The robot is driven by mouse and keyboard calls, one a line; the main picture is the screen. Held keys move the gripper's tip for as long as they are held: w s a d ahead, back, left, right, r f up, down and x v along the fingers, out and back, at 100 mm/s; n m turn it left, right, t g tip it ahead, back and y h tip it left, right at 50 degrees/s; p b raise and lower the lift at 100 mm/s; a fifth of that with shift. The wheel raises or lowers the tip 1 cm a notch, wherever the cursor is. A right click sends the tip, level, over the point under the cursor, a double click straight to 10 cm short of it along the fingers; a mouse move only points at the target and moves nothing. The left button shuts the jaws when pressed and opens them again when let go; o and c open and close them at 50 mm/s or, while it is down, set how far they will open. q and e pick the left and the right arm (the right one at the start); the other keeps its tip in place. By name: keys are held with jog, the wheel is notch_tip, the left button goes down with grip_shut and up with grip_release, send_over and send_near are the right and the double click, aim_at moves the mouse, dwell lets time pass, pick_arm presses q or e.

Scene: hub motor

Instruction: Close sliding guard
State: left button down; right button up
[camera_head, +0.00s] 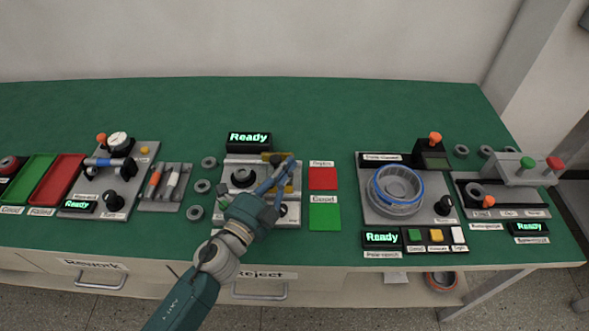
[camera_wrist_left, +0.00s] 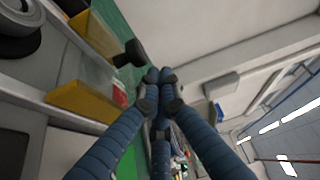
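The middle station (camera_head: 232,215) has a grey base, a dark ring-shaped part (camera_head: 243,177) and yellow guard pieces (camera_head: 291,187) on its right side. In the left wrist view, two yellow pieces (camera_wrist_left: 82,103) show at left, near a black knob (camera_wrist_left: 130,55). My left gripper (camera_head: 288,163) reaches over the right side of this station and partly hides the yellow pieces. Its blue fingers (camera_wrist_left: 160,77) come together at their tips, with nothing visible between them. I cannot tell whether they touch the guard. My right gripper is in neither view.
A black "Ready" display (camera_head: 249,138) stands behind the station. Red (camera_head: 323,178) and green (camera_head: 324,217) pads lie to its right. Loose grey rings (camera_head: 202,186) and a tool holder (camera_head: 165,205) lie to its left. A larger station (camera_head: 371,215) stands farther right. The back of the table is clear.

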pick_arm(q)
jog(key=shift+a, duration=0.25)
jog(key=shift+f, duration=0.1)
jog(key=shift+a, duration=0.3)
jog(key=a, duration=0.8)
jog(key=shift+w+a+b, duration=0.2)
jog(key=shift+a+b, duration=0.15)
jog(key=shift+b, duration=0.05)
jog(key=shift+a, duration=0.25)
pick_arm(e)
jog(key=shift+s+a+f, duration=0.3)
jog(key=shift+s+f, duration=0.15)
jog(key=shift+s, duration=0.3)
